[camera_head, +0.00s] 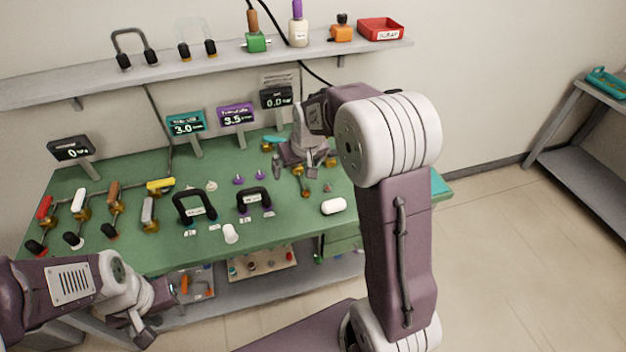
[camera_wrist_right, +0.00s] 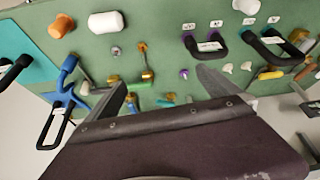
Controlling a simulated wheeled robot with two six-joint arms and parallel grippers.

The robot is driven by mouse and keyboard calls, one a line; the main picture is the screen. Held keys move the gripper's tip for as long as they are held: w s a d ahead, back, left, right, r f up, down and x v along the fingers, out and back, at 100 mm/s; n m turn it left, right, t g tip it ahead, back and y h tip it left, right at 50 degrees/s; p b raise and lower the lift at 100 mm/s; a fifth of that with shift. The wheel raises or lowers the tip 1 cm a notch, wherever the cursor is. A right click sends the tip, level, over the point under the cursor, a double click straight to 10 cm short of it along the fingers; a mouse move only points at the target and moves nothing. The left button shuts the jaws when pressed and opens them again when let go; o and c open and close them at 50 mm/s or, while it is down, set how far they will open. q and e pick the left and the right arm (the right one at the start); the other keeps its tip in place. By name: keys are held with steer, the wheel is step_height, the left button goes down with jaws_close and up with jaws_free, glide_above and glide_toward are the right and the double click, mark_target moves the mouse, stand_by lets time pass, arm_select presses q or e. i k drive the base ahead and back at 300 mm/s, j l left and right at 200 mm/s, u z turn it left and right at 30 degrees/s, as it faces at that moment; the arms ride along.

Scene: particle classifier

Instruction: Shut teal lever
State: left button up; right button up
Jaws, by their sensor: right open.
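A teal lever handle (camera_head: 274,139) on a brass valve lies at the back of the green bench, just left of my right gripper (camera_head: 294,164). My arm partly crowds the view of it there. In the right wrist view, small green and teal pieces (camera_wrist_right: 166,102) show between the fingers of my right gripper (camera_wrist_right: 160,90); I cannot tell which is the lever. My right gripper is open, pointing down over the bench, with nothing seen held. My left gripper (camera_head: 145,328) is low at the front left, off the bench edge, far from the lever; its jaws are unclear.
Levers with red (camera_head: 44,207), white, brown and yellow handles stand at the bench's left. Black handles (camera_head: 194,207) and a white cylinder (camera_head: 333,206) are mid-bench. Displays (camera_head: 186,123) line the back.

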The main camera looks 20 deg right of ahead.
mark_target(267, 140)
steer(key=i+l+z, duration=0.15)
steer(key=i, duration=0.25)
steer(key=i+l+z, duration=0.1)
steer(key=i, duration=0.35)
